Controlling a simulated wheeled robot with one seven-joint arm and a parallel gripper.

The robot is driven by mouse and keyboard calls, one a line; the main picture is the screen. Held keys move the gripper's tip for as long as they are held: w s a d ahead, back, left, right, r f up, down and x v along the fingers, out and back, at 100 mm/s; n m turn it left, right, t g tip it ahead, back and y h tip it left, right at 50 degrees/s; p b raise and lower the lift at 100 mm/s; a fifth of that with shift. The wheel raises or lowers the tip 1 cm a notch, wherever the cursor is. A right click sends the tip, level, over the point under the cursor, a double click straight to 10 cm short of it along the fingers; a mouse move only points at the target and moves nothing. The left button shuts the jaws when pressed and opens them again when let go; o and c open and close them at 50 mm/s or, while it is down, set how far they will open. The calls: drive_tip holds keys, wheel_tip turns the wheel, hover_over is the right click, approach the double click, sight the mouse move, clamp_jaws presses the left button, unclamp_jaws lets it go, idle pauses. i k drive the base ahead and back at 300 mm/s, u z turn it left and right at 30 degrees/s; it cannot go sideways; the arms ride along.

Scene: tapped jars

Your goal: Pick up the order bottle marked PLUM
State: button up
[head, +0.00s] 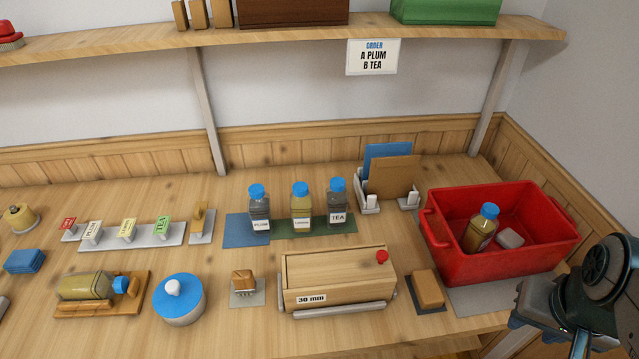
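The bottle marked PLUM (259,211) stands upright in the head view, with a blue cap, dark grey contents and a white label. It is the left one of three bottles in a row, near the seam of a blue mat (235,237) and a green mat (283,229). Beside it stands a yellowish bottle (301,208), its label too small to read. The bottle marked TEA (337,205) is at the right end. My gripper (548,325) is at the lower right, past the red crate and far from the PLUM bottle. Its fingers do not show clearly.
A red crate (495,258) holds a tilted blue-capped bottle (480,230). A wooden box (338,275) marked 30 mm stands in front of the row. A letter rack (390,178) is behind right. A label stand (130,238) is left. An order sign (372,56) reads A PLUM, B TEA.

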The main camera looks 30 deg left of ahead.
sight(258, 206)
drive_tip(key=z, duration=1.65)
drive_tip(key=k, duration=1.9)
drive_tip(key=u, duration=1.35)
